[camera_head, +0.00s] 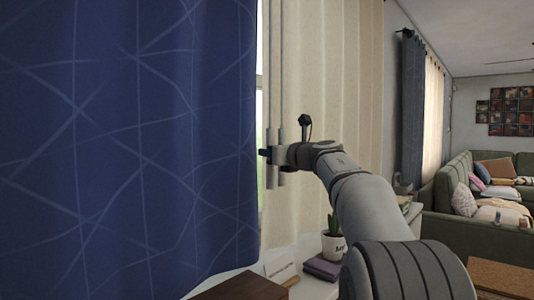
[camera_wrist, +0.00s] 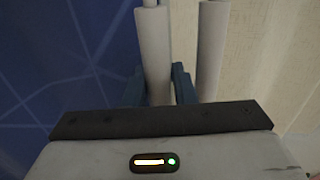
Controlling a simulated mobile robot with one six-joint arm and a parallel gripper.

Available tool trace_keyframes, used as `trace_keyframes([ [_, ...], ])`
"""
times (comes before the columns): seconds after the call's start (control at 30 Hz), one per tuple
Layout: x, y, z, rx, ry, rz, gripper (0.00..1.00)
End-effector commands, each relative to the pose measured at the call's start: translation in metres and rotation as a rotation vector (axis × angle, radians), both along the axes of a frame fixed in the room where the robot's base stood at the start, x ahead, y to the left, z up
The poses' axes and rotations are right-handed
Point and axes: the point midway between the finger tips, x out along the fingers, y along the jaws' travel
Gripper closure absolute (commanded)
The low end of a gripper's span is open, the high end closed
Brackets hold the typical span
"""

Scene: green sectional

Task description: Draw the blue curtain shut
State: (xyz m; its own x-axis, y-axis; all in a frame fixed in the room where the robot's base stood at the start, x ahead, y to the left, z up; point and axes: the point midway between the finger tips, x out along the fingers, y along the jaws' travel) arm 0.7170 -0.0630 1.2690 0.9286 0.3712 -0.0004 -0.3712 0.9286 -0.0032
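The blue curtain (camera_head: 130,140) with pale crossing lines fills the left of the head view; it also shows at the left of the wrist view (camera_wrist: 65,60). A narrow bright gap of window lies between its right edge and a cream curtain (camera_head: 330,90). Two thin pale draw rods with thicker handles hang in front of the cream curtain. My gripper (camera_wrist: 159,88) has its blue fingers on both sides of the left rod's handle (camera_wrist: 153,45), seemingly touching it. The right rod's handle (camera_wrist: 211,45) is outside the fingers. In the head view my gripper (camera_head: 265,155) is partly hidden.
Below the curtains are a white ledge with a potted plant (camera_head: 333,244), folded purple cloth (camera_head: 323,268) and a brown box (camera_head: 240,288). A grey curtain (camera_head: 413,110) hangs farther right. A green sectional sofa (camera_head: 450,228) stands at the far right.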

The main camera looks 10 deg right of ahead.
Motion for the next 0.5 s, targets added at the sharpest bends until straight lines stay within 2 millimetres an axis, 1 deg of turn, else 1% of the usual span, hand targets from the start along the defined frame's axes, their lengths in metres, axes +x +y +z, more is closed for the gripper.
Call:
trace_keyframes([
  [0.03, 0.0004, -0.003, 0.0001, 0.001, -0.001, -0.007, 0.74],
  [0.2, 0.0004, -0.0005, -0.0001, 0.001, 0.0, -0.002, 0.6],
  [0.5, -0.0019, 0.0008, 0.0001, 0.001, 0.0, 0.002, 0.59],
])
